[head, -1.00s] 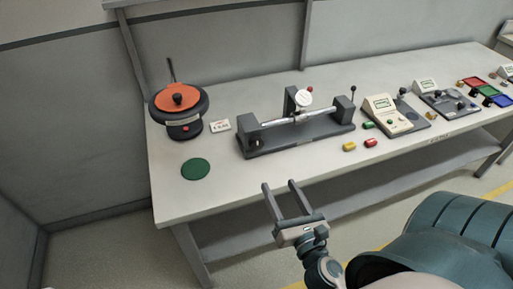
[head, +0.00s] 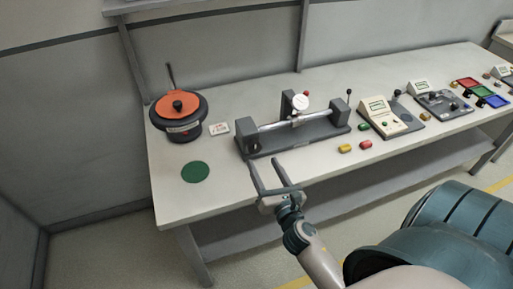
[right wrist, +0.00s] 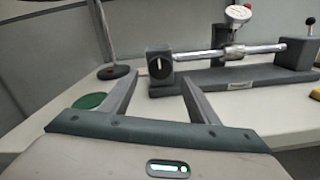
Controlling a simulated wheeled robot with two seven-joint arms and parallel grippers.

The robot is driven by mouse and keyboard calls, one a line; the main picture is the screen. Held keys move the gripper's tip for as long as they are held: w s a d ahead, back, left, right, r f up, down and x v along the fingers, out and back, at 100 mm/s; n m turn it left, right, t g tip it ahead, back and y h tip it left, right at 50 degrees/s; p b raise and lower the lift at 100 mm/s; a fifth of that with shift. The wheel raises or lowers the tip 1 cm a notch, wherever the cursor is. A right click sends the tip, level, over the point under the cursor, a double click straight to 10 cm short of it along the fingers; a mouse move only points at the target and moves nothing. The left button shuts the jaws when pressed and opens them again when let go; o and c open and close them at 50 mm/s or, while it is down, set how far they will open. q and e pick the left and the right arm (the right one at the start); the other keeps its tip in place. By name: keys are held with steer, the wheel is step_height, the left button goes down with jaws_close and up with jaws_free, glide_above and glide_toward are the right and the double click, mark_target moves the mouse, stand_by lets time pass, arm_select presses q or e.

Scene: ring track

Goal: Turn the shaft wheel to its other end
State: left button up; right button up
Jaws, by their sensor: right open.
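The grey shaft fixture (head: 300,138) stands on the bench with a silver shaft (head: 285,124) between two end blocks and a dial gauge (head: 300,102) behind it. The shaft wheel (right wrist: 160,66) is a dark round knob with a white mark on the left end block; the mark stands about upright. In the head view the wheel (head: 253,148) is small and dark. My right gripper (head: 264,162) is open and empty in front of the wheel, its fingers pointing at the left block. In the right wrist view the wheel lies between and beyond the fingertips. My left gripper is out of view.
An orange-topped round device (head: 178,112) and a green disc (head: 195,172) are on the left of the bench. A beige meter box (head: 385,114) stands farther right.

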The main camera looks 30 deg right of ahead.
mark_target(256, 149)
steer(key=p+x, duration=0.1)
steer(key=x, duration=0.6)
steer(key=shift+w+d, duration=0.1)
steer(key=shift+w, duration=0.05)
steer(key=shift+c, duration=0.6)
steer(key=c, duration=0.9)
